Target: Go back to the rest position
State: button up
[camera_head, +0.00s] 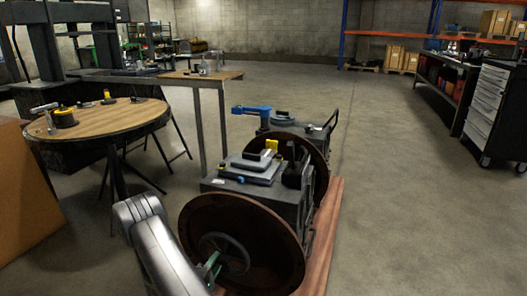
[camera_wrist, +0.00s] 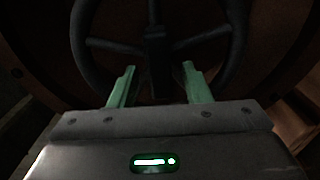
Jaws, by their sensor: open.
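My gripper (camera_wrist: 157,84) is open, its two green fingers apart in the wrist view. A dark spoked handwheel (camera_wrist: 85,42) stands just beyond the fingertips, with a dark post or spoke between them in the picture. I cannot tell whether the fingers touch it. In the head view my grey arm reaches down from the lower middle, and my gripper (camera_head: 212,264) shows as a bit of green beside the handwheel (camera_head: 240,262). The wheel sits in front of a large rusty brown disc (camera_head: 205,212) on the near end of a dark machine.
The machine rests on a reddish wooden base (camera_head: 323,245). A blue-handled tool (camera_head: 252,111) shows at its far end. A round wooden table (camera_head: 110,117) with small items stands left. Shelving and a tool cabinet (camera_head: 487,108) stand right. The floor right of the machine is clear.

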jog(key=shift+w+d, duration=0.2)
jog(key=shift+w, duration=0.25)
jog(key=p+v, duration=0.3)
jog(key=v, duration=1.1)
jog(key=b+x, duration=0.3)
jog(key=x, duration=1)
jog(key=shift+w, duration=0.15)
jog(key=shift+w+d, duration=0.15)
jog(key=shift+w, duration=0.2)
jog(key=m, duration=0.6)
jog(key=shift+s+r, duration=0.1)
jog(key=shift+r, duration=0.1)
jog(key=shift+r, duration=0.15)
